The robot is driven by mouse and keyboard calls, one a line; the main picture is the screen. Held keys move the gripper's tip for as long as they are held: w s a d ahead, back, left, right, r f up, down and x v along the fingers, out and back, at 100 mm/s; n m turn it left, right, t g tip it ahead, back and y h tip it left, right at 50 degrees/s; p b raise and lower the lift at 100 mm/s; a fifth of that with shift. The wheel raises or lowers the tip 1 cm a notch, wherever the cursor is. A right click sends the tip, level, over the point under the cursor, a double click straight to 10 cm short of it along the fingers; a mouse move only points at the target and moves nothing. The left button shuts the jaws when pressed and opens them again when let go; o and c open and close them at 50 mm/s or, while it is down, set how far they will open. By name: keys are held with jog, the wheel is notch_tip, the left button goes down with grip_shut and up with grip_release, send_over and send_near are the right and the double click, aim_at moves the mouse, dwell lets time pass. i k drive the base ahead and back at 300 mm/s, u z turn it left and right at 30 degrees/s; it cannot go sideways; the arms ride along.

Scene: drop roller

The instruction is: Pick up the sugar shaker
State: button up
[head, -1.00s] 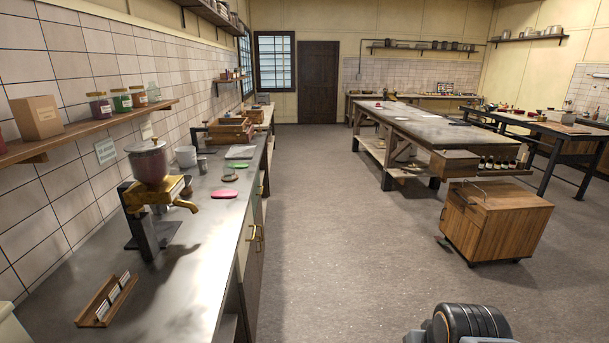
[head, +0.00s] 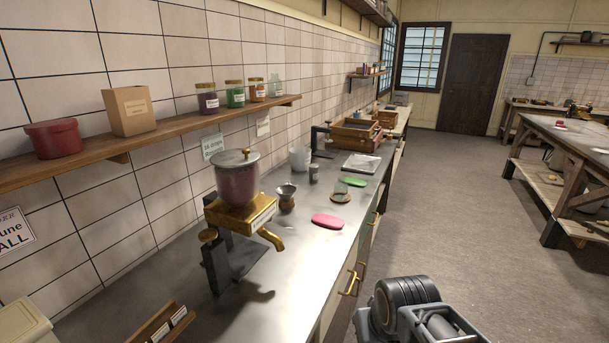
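Nearer stands a small metal cup with a flared top and a brown lower part (head: 287,197). My gripper is not in view; only dark links of my arm show at the bottom, right of the counter, apart from both items.
A brass-spouted dispenser (head: 240,190) stands nearer on the counter. A pink pad (head: 328,221), a green pad (head: 354,182) and a white tray (head: 361,163) lie beyond it. A jar shelf (head: 180,128) overhangs. The floor (head: 450,200) at right is clear.

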aim_at(313, 169)
jog(key=z, duration=0.9)
jog(key=k, duration=1.15)
jog(key=z, duration=1.05)
jog(key=i, duration=0.7)
jog(key=u, duration=0.4)
jog(key=i, duration=2.3)
jog(key=u, duration=0.9)
jog(key=i, duration=1.35)
jog(key=u, duration=1.9)
jog(key=i, duration=0.9)
jog(key=u, duration=0.75)
